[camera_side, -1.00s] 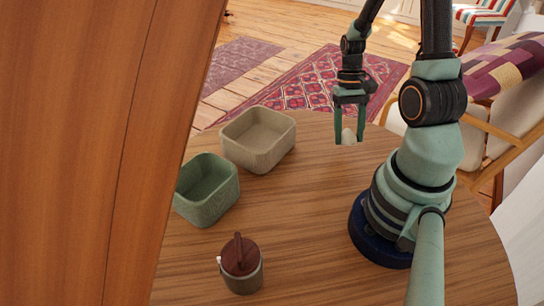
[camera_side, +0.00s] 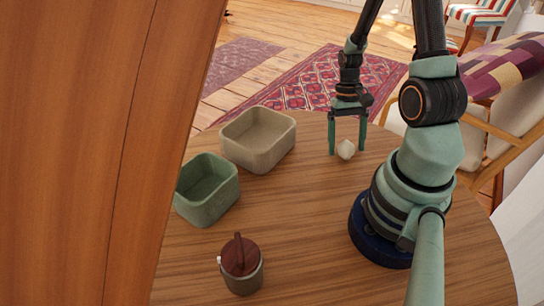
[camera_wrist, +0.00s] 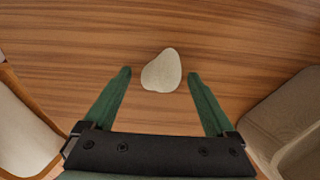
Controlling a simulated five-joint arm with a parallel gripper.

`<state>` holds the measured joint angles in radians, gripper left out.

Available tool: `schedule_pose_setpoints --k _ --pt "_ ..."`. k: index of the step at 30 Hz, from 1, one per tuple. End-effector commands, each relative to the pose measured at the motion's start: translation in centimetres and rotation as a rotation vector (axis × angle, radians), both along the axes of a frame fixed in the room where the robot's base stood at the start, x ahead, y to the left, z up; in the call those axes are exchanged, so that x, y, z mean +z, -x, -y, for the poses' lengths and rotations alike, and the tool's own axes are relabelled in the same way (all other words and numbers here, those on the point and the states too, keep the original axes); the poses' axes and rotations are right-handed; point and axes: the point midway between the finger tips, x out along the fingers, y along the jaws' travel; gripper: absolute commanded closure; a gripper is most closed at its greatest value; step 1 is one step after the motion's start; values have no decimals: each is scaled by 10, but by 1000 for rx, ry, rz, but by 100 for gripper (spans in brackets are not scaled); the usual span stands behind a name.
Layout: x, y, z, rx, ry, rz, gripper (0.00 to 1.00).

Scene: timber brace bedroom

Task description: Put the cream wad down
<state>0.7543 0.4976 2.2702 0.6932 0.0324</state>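The cream wad (camera_side: 346,149) lies on the wooden table, small and rounded. In the wrist view the wad (camera_wrist: 162,70) sits between and slightly beyond the fingertips, with a gap on each side. My gripper (camera_side: 347,152) is open around the wad, its green fingers apart and pointing down. In the wrist view my gripper (camera_wrist: 159,73) also shows spread fingers that touch nothing.
A beige bin (camera_side: 285,149) and a green bin (camera_side: 208,211) stand on the table to the left. A lidded dark red and grey pot (camera_side: 243,275) stands near the front. The wooden table (camera_side: 310,225) is bare in the middle. A wooden panel (camera_side: 90,150) fills the left side.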

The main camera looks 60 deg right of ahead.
Motion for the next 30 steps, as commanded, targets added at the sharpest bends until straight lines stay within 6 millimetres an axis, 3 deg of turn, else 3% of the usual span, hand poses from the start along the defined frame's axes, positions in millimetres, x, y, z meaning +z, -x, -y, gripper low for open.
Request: schedule_pose_setpoints --k 8,21,30 --pt "8 -2 2 0 2 2 10" --pt "87 -21 20 0 4 5 10" --pt "116 -27 26 4 3 5 10"
